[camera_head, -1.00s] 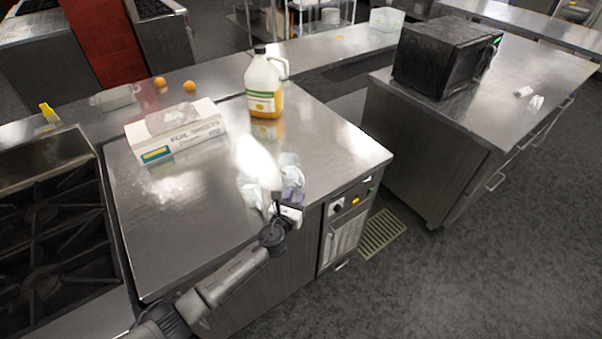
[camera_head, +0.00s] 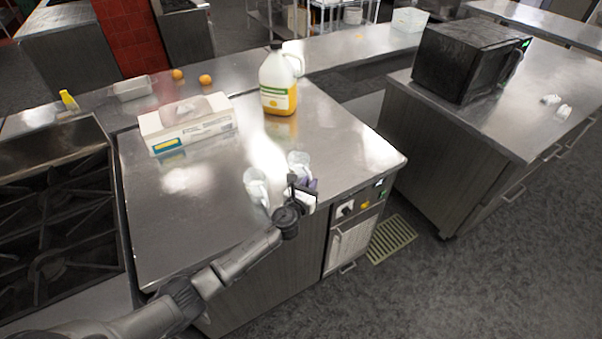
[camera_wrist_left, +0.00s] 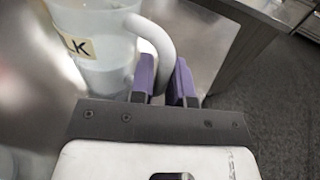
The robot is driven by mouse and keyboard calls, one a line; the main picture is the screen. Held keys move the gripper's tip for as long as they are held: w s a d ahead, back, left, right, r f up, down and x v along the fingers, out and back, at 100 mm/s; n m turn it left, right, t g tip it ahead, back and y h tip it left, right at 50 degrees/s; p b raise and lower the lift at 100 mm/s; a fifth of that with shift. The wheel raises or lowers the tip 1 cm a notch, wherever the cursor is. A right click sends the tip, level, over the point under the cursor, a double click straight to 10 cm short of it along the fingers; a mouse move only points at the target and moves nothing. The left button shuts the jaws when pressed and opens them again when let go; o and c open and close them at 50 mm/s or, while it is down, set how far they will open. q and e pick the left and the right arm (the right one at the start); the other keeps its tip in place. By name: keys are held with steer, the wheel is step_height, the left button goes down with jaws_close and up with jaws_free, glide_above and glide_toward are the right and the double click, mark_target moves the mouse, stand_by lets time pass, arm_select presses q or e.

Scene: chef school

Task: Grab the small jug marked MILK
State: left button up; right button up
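The small jug marked MILK is a pale, translucent jug (camera_wrist_left: 105,50) with a looped handle, upright on the steel counter; only "LK" of its label shows in the left wrist view. In the head view it appears as the farther of two small jugs (camera_head: 298,160), partly behind my gripper. My left gripper (camera_head: 303,187) is at the jug's handle side, and its purple fingers (camera_wrist_left: 166,80) lie on either side of the handle. Whether they press on it cannot be told. My right gripper is not in view.
A second small clear jug (camera_head: 256,187) stands just left of my gripper. A foil box (camera_head: 187,126) and a large juice bottle (camera_head: 278,85) stand farther back on the counter (camera_head: 165,230). A stove (camera_head: 60,220) is at left. The counter's front edge is close below my gripper.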

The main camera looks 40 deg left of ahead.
arm_select(q)
steer(key=shift+w, duration=0.1)
jaws_close()
steer(key=shift+r, duration=0.15)
steer(key=shift+r, duration=0.1)
steer(key=shift+r+p, duration=0.8)
steer(key=shift+r, duration=0.35)
steer(key=shift+r+p, duration=0.5)
steer(key=shift+r, duration=0.45)
steer(key=s+d+r+p, duration=0.3)
steer(key=s+d+r, duration=0.2)
steer(key=d, duration=0.5)
steer(key=shift+s+r, duration=0.35)
steer(key=shift+r, duration=0.25)
